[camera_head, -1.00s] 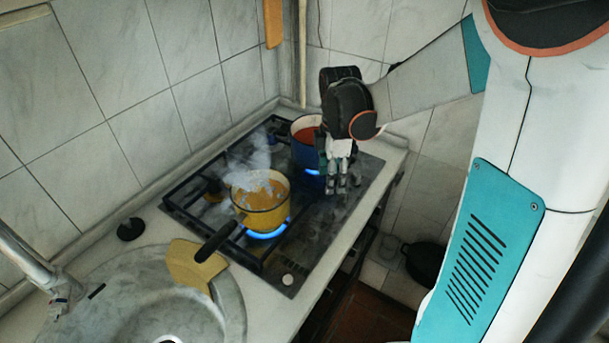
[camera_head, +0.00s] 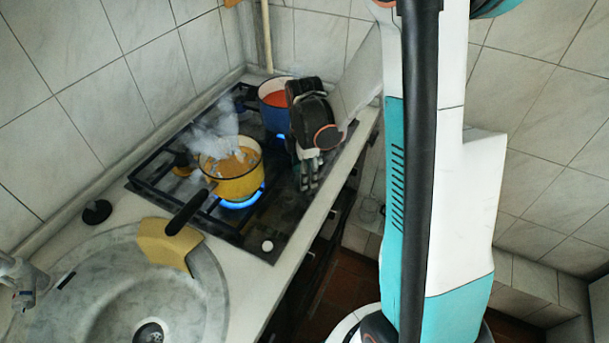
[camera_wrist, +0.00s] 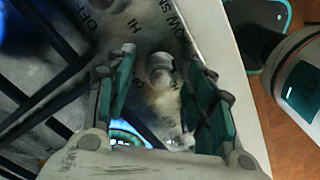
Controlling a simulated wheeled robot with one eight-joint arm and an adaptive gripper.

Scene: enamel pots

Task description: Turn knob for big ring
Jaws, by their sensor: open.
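A small grey knob (camera_wrist: 160,68) stands on the stove panel in the wrist view, with OFF, HI and LOW markings around it. My gripper (camera_wrist: 160,82) is open, with a teal-padded finger on either side of the knob; I cannot tell whether either touches it. In the head view my gripper (camera_head: 310,175) points down over the right edge of the black gas stove (camera_head: 240,238). That knob is hidden there. A pale knob (camera_head: 267,246) shows at the stove's near corner. I cannot tell from the markings which ring each knob serves.
A yellow pot (camera_head: 232,186) steams over a blue flame (camera_head: 245,202), its dark handle pointing at the sink (camera_head: 115,300). A blue pot (camera_head: 264,98) with red contents sits behind, near my gripper, also over a flame (camera_head: 281,137). A tan cloth-like piece (camera_head: 165,245) lies on the sink's edge.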

